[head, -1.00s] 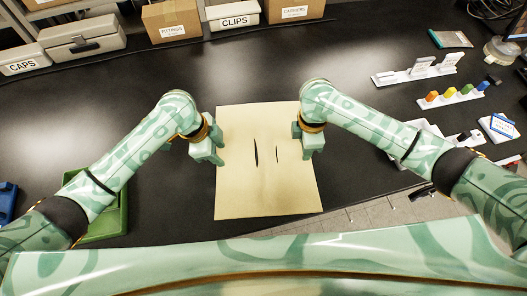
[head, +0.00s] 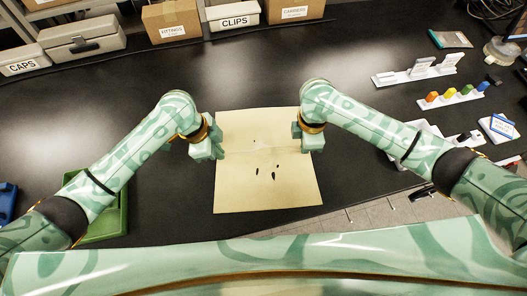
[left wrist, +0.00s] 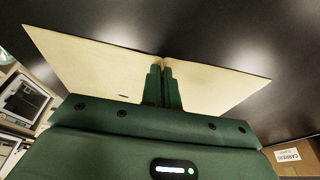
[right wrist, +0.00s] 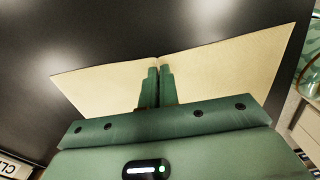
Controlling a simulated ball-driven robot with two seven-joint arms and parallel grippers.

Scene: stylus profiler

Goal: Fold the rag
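The rag (head: 268,185) is a cream, roughly square cloth spread on the dark table. It has a faint light crease across its middle and several small dark spots near its centre. My left gripper (head: 216,148) is at the rag's left edge and my right gripper (head: 300,142) is at its right edge. In the left wrist view, the fingers (left wrist: 160,82) are close together with the rag (left wrist: 105,70) pinched between them. The right wrist view shows the same, with the fingers (right wrist: 156,84) shut on the rag (right wrist: 225,70).
A green tray (head: 108,212) lies at the left. A rack with coloured pieces (head: 452,97) and a white stand (head: 418,72) are at the right. Labelled bins, including CLIPS (head: 233,20), line the back. The table (head: 130,115) around the rag is mostly clear.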

